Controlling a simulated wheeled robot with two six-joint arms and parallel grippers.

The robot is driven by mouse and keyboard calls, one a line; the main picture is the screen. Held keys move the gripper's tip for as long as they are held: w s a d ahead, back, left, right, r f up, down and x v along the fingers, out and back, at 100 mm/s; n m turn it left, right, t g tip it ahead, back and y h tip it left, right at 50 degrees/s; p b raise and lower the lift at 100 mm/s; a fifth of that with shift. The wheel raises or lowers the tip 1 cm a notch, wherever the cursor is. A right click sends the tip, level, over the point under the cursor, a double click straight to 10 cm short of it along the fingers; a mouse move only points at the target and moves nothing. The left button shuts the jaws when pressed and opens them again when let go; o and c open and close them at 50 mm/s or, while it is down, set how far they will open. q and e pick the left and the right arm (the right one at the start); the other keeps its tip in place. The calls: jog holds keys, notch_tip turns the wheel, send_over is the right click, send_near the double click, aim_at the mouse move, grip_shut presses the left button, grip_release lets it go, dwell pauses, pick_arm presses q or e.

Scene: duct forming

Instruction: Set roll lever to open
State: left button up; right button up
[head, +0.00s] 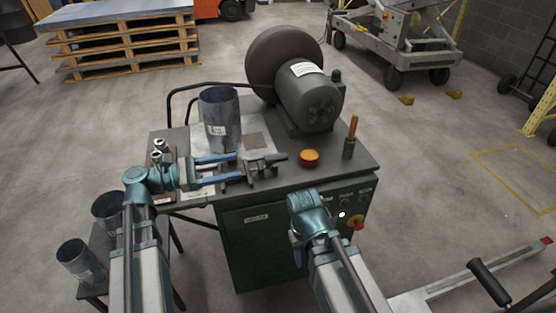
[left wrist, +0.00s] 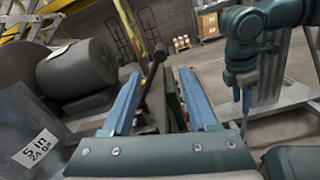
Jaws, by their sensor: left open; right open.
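The roll lever (head: 272,159) is a dark bar with a dark knob, at the front of the green machine bench. In the left wrist view the lever (left wrist: 155,75) rises between and beyond the blue fingers. My left gripper (head: 242,166) is open, its fingers reaching right toward the lever; contact cannot be told. Its two fingers also show in the left wrist view (left wrist: 158,95). My right gripper (head: 308,208) is at the bench's front right, apart from the lever; its fingers are largely hidden.
A grey sheet-metal cylinder (head: 219,118) stands on the bench behind my left gripper. An orange button (head: 309,156) and a wooden-handled upright tool (head: 352,138) are right of the lever. A motor (head: 310,98) stands behind. More cylinders (head: 80,262) are at lower left.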

aim_at(273, 159)
pick_arm(q)
jog(key=x, duration=1.3)
jog(key=shift+d+f, duration=0.1)
grip_shut()
dwell(1.0)
